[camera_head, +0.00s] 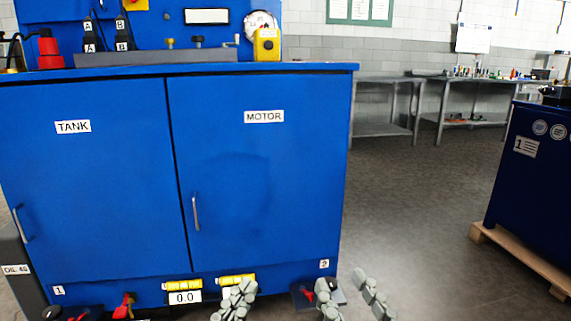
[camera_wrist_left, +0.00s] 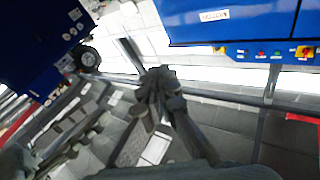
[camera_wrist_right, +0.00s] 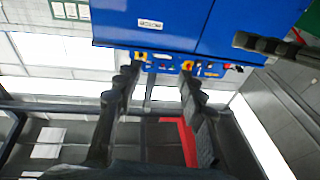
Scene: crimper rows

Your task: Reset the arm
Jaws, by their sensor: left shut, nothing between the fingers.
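My left gripper (camera_head: 236,299) shows at the bottom edge of the head view, in front of the blue cabinet's base. Its fingers are together and hold nothing. In the left wrist view the gripper (camera_wrist_left: 160,80) also has its fingertips touching. My right gripper (camera_head: 349,290) is to the right of it, at the bottom of the head view. Its two fingers stand apart. In the right wrist view the gripper (camera_wrist_right: 158,82) has a wide empty gap between its fingers. Both arms are mostly outside the head view.
The blue cabinet (camera_head: 240,180) with TANK and MOTOR doors fills the left. Red and yellow controls and a 0.0 display (camera_head: 185,297) line its base. A dark blue unit (camera_head: 530,160) stands on a wooden pallet (camera_head: 520,262) at right. Grey floor (camera_head: 420,220) between them is clear.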

